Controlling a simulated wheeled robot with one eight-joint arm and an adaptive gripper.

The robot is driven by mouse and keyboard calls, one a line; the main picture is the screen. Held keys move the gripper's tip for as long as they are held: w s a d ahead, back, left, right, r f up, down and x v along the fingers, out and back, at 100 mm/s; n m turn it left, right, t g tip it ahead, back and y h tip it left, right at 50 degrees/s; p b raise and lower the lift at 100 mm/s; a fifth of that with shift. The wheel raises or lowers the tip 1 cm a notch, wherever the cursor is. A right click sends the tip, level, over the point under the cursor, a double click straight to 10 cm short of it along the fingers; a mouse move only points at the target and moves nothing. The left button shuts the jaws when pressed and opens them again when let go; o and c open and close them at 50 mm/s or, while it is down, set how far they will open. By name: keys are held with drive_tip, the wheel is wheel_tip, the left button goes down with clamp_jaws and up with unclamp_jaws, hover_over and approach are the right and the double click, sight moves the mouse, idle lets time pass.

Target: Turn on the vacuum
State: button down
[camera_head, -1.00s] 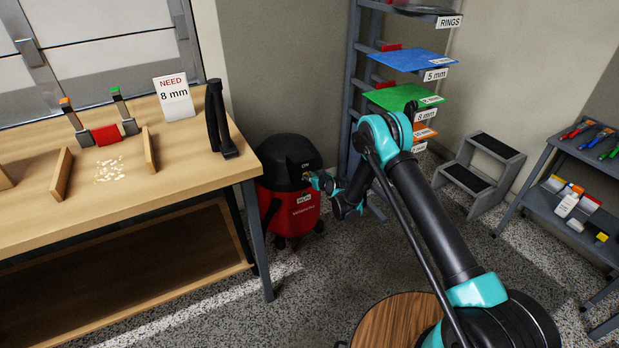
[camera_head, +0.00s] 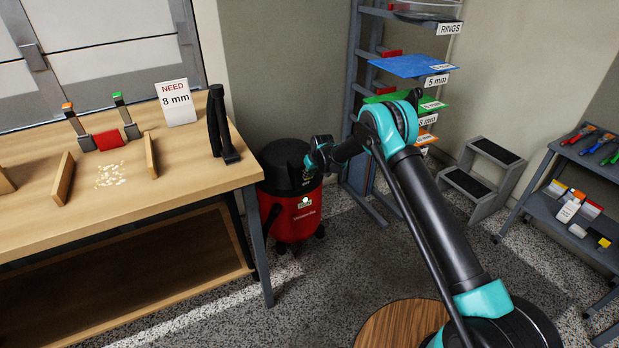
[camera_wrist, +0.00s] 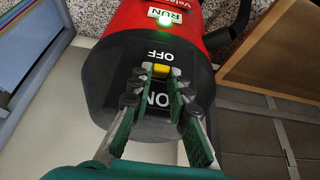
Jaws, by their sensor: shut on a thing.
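The vacuum (camera_head: 290,218), a red drum with a black lid, stands on the floor at the right end of the workbench. In the wrist view, the vacuum (camera_wrist: 101,70) appears upside down. A small yellow switch (camera_wrist: 160,69) sits on its lid between the words OFF and ON. A green light (camera_wrist: 166,20) glows beside the RUN label; it also shows bright in the head view (camera_head: 305,200). My gripper (camera_wrist: 160,73) is shut on the switch, its fingertips on either side. In the head view my gripper (camera_head: 309,163) is at the lid; its fingers are too small to make out.
The wooden workbench (camera_head: 205,182) is left of the vacuum, holding a black hose or handle (camera_head: 219,125) and a NEED 8 mm sign (camera_head: 175,102). A rack with coloured sheets (camera_head: 408,66) stands behind my arm. A step stool (camera_head: 481,180) and a tool cart (camera_head: 560,205) are at right.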

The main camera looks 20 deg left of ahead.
drive_tip(key=shift+w+a+r+h, duration=0.1)
drive_tip(key=shift+h, duration=0.2)
idle(0.4)
drive_tip(key=c, duration=1.4)
unclamp_jaws()
drive_tip(key=shift+c, duration=0.2)
drive_tip(key=shift+r, duration=0.1)
drive_tip(key=v, duration=1.1)
drive_tip(key=shift+r, duration=0.45)
drive_tip(key=shift+w, duration=0.1)
